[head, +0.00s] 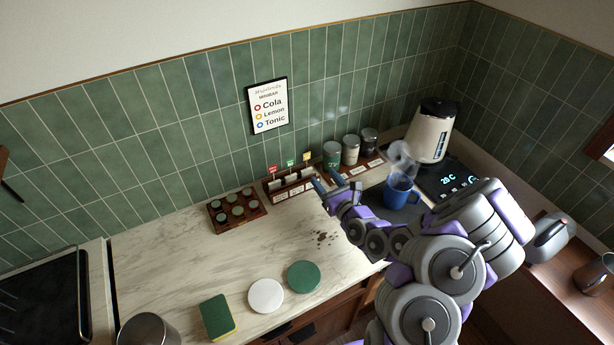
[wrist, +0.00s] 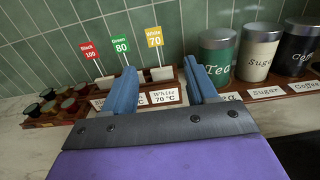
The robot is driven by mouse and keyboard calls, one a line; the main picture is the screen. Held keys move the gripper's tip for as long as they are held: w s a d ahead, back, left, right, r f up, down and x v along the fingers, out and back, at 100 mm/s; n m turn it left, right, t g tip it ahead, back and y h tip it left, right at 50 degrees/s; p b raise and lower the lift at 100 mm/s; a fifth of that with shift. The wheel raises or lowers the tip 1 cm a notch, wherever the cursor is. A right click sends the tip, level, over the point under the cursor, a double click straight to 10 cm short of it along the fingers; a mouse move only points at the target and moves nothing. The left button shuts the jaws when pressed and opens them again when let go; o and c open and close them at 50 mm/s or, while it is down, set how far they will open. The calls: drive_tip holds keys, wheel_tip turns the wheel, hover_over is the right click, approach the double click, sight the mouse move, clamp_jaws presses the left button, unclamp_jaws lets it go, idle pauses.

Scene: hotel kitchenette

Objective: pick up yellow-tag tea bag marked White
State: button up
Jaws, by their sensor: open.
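The yellow tag (wrist: 154,37) reads White 70 and stands on a thin stick above a pale tea bag (wrist: 162,74) in the wooden holder. In the head view the yellow tag (head: 307,156) is at the right end of the tag row. My gripper (wrist: 160,70) is open, its two blue fingers spread either side of the White tea bag in the picture, with nothing held. In the wrist view the tea bag shows in the gap; I cannot tell how far ahead it is. In the head view my gripper (head: 327,180) is just in front of the holder's right end.
A red Black tag (wrist: 89,51) and a green Green tag (wrist: 121,46) stand left of the yellow one. Tea (wrist: 219,55), Sugar and Coffee canisters stand to the right. A capsule tray (head: 237,211) is left, and a blue mug (head: 398,192) is right of my gripper.

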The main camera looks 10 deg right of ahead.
sight(307, 158)
drive_tip(key=shift+a+r+b+x, duration=0.1)
drive_tip(key=shift+b+x, duration=0.3)
drive_tip(key=shift+x, duration=1.15)
drive_tip(key=shift+a+r+b+x, duration=0.15)
drive_tip(key=shift+b+x, duration=0.2)
drive_tip(key=shift+x, duration=1.2)
drive_tip(key=shift+a+r+b+x, duration=0.1)
drive_tip(key=shift+b+x, duration=0.3)
drive_tip(key=shift+x, duration=1.15)
drive_tip(key=shift+s, duration=0.1)
drive_tip(key=shift+d, duration=0.1)
clamp_jaws()
